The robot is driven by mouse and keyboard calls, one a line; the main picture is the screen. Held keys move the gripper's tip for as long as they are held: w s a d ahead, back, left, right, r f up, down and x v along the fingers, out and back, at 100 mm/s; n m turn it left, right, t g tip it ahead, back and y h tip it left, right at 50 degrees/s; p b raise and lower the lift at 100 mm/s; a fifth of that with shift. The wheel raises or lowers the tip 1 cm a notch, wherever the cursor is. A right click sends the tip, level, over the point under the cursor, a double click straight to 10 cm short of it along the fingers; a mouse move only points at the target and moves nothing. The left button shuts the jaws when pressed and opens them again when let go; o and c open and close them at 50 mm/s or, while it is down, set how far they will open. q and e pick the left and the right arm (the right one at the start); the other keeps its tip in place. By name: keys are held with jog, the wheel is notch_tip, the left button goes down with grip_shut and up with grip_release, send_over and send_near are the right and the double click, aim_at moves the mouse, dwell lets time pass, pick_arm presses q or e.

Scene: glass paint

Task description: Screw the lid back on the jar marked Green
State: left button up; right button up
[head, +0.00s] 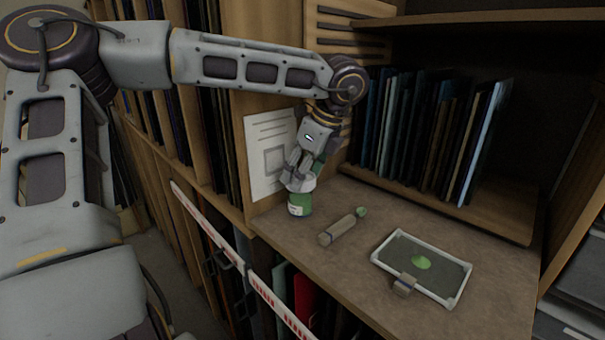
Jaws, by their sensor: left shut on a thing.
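The green jar (299,205) with a pale label stands upright on the brown counter, near its left front corner. My left gripper (301,180) comes down from above and is shut at the top of the jar. A pale, lid-like piece shows between the fingers and the green body, and I take it as the lid. The fingers hide most of it, so I cannot tell how it sits on the rim. The label's writing is too small to read. My right gripper is not in view.
A thick-handled tool (338,230) with a green tip lies right of the jar. A pale-framed tray (465,279) with a green blob and a small block (404,285) at its front edge lies farther right. Upright sheets (430,130) fill the shelf behind. A red-and-white rail (262,290) runs in front.

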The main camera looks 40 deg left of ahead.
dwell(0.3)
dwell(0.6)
pick_arm(q)
jog(key=shift+f+b, duration=0.3)
jog(key=shift+b, duration=0.4)
jog(key=shift+f, duration=0.1)
dwell(0.4)
jog(key=shift+f+b, duration=0.25)
jog(key=shift+b, duration=0.5)
dwell(0.3)
jog(key=shift+f+b, duration=0.1)
jog(key=shift+b, duration=0.2)
dwell(1.0)
jog(key=shift+f, duration=0.15)
dwell(0.7)
jog(key=shift+s+m+t+b, duration=0.15)
jog(key=shift+m+t+b, duration=0.75)
jog(key=shift+m+b, duration=1.05)
jog(key=shift+m+p, duration=0.35)
jog(key=shift+m, duration=0.3)
